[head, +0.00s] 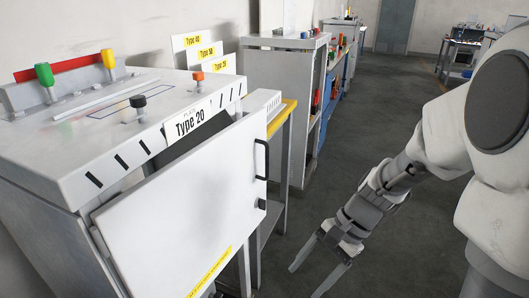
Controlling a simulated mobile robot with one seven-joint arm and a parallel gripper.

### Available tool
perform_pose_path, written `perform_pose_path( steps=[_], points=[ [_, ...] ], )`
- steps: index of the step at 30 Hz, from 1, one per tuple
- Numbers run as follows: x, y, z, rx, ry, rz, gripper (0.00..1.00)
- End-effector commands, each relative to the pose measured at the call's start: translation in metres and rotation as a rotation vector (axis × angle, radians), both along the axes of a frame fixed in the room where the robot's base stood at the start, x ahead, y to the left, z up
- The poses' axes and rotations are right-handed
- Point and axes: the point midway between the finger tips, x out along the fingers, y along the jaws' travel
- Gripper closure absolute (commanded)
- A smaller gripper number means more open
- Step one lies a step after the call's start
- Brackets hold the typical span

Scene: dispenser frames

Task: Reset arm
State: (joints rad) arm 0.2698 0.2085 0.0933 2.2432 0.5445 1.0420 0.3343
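My arm comes in from the right edge of the head view and reaches down and to the left. My gripper (312,278) points down over the grey floor. Its two fingers are spread apart with nothing seen between them. It is to the right of the white dispenser cabinet (85,165) labelled "Type 20" and apart from it. The cabinet's white door (185,215) with a dark handle (262,160) stands partly open, tilted out from the front.
Knobs in green (45,76), yellow (108,60), black (139,103) and orange (198,79) stand on the cabinet top. Type signs (207,52) stand behind. Another cabinet (280,75) and shelves line the left wall. The floor (390,225) in the middle is clear.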

Motion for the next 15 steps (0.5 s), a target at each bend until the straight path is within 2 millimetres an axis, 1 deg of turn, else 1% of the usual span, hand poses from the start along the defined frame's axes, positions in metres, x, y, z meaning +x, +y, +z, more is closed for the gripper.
perform_pose_path(
  steps=[1, 3, 15],
  points=[
    [-0.004, -0.002, 0.012, -0.036, -0.057, 0.046, 0.27],
    [-0.010, -0.005, 0.025, -0.082, -0.126, 0.112, 0.27],
    [-0.046, -0.026, 0.094, -0.353, -0.507, 0.458, 0.27]
  ],
)
